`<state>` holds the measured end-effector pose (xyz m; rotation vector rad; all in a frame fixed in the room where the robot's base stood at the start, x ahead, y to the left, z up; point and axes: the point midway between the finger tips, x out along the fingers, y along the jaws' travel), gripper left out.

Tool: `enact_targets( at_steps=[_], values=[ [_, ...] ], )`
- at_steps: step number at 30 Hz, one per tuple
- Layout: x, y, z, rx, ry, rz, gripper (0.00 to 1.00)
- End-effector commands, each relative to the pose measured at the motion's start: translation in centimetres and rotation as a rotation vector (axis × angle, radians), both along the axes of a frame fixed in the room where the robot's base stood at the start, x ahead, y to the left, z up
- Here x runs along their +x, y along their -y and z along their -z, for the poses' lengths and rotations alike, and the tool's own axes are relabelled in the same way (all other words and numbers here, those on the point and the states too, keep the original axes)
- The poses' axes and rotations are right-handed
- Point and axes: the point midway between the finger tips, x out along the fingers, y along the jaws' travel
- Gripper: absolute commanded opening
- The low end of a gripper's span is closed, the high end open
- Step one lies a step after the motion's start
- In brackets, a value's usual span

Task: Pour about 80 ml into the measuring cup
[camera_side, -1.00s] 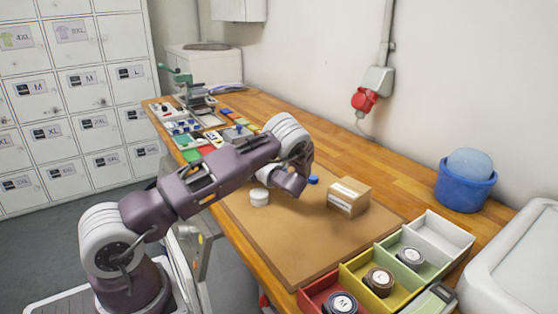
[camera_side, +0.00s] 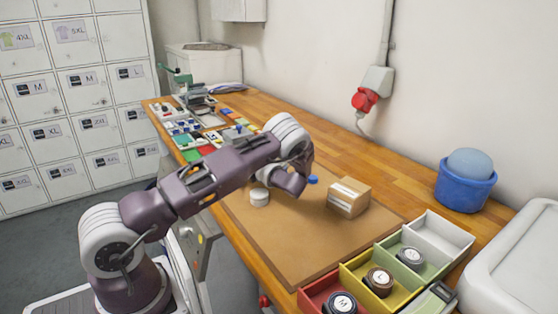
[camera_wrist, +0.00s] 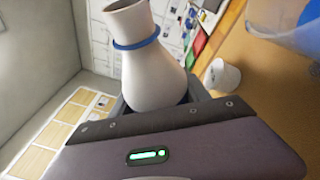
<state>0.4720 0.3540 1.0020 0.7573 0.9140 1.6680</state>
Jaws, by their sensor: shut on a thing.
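My gripper (camera_wrist: 157,98) is shut on a white flask (camera_wrist: 150,65) with a narrow neck and a blue ring, seen in the wrist view. The flask's mouth points toward the top left of that view. In the side view, my gripper (camera_side: 290,184) is above the brown mat, and the flask is mostly or wholly hidden by it. A clear, blue-tinted container (camera_wrist: 288,25), cut off by the wrist view's top right edge, may be the measuring cup. A small blue part (camera_side: 313,180) shows just beyond my gripper; I cannot tell what it belongs to.
A small white pot (camera_side: 259,198) stands on the mat (camera_side: 300,245), left of my gripper, and also in the wrist view (camera_wrist: 222,75). A cardboard box (camera_side: 349,197) is to the right. Coloured bins (camera_side: 448,236) line the front right. The mat's front is clear.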

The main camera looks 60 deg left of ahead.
Motion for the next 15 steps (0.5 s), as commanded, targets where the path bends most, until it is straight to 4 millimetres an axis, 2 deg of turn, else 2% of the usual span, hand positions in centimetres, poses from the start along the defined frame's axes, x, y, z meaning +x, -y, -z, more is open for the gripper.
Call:
enact_targets(
  at_steps=[8, 12, 15],
  values=[
    [0.2, 0.0, -0.5, -0.004, 0.03, 0.0, 0.0],
    [0.9, 0.2, -2.3, -0.029, 0.148, 0.0, 0.0],
    [2.2, 0.4, -1.5, -0.075, 0.36, -0.001, 0.0]
  ],
)
